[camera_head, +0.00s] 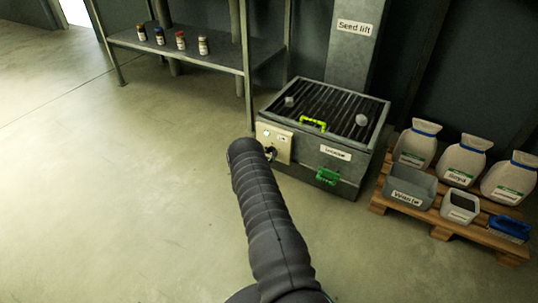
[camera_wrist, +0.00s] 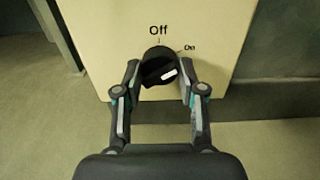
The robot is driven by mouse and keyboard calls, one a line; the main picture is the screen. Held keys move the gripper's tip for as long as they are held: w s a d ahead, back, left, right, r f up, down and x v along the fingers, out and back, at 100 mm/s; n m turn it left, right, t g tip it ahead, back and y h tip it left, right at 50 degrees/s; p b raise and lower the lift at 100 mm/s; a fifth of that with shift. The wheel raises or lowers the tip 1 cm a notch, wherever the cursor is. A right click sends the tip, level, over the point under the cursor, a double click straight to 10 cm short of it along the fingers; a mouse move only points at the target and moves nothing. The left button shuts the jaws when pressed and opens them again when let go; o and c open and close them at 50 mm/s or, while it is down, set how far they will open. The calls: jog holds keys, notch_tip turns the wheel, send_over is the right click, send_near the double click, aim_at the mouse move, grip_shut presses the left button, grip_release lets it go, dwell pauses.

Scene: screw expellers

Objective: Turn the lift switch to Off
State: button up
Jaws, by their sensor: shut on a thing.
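The lift switch is a round black knob (camera_wrist: 158,64) on a cream panel (camera_wrist: 90,30) in the wrist view. "Off" is printed above it and a smaller "On" to its upper right. A white mark on the knob sits at its lower right, slanting up to the right, and does not point straight up at "Off". My gripper (camera_wrist: 160,70) has one finger on each side of the knob and is shut on it. In the head view the cream panel (camera_head: 283,146) is on the left part of the grey machine's front; my arm partly hides the gripper there.
The grey machine (camera_head: 340,166) has a slatted top, a yellow-green handle (camera_head: 313,123) and a green handle (camera_head: 327,176). A "Seed lift" column (camera_head: 352,50) rises behind. A pallet (camera_head: 450,231) with sacks and bins stands right. A shelf (camera_head: 200,48) holds several small jars. Floor at left is clear.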

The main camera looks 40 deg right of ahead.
jog(key=shift+n+b, duration=0.4)
jog(key=shift+b, duration=0.05)
jog(key=shift+r+n+b, duration=0.1)
jog(key=shift+n+b, duration=1.4)
jog(key=shift+n, duration=4.1)
jog(key=o, duration=1.1)
jog(key=shift+o, duration=0.2)
